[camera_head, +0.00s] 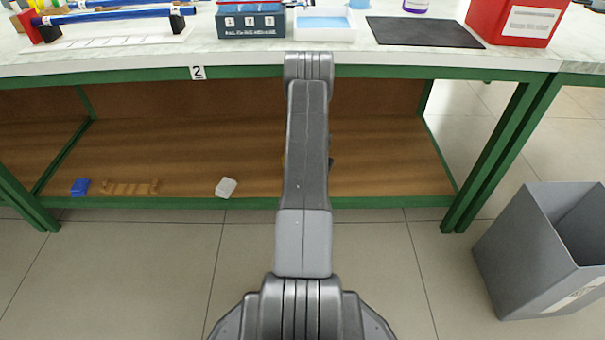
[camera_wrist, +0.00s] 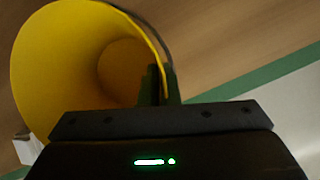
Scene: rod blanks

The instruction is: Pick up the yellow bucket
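The yellow bucket (camera_wrist: 55,65) fills the upper left of the wrist view, its round mouth turned toward the camera. A thin dark line, perhaps its handle, runs along the rim. My gripper (camera_wrist: 161,86) is at the right side of the rim, with one finger inside the mouth and one outside. The fingers are close together and appear shut on the bucket's edge; the exact contact is hard to see. In the head view my arm hides the gripper and nearly all of the bucket, in front of the lower shelf.
The lower shelf (camera_head: 200,150) under the green-framed bench holds a blue block (camera_head: 80,187), a wooden rack (camera_head: 130,187) and a white block (camera_head: 226,187). A grey bin (camera_head: 525,255) stands on the floor at right. Bench legs flank the shelf.

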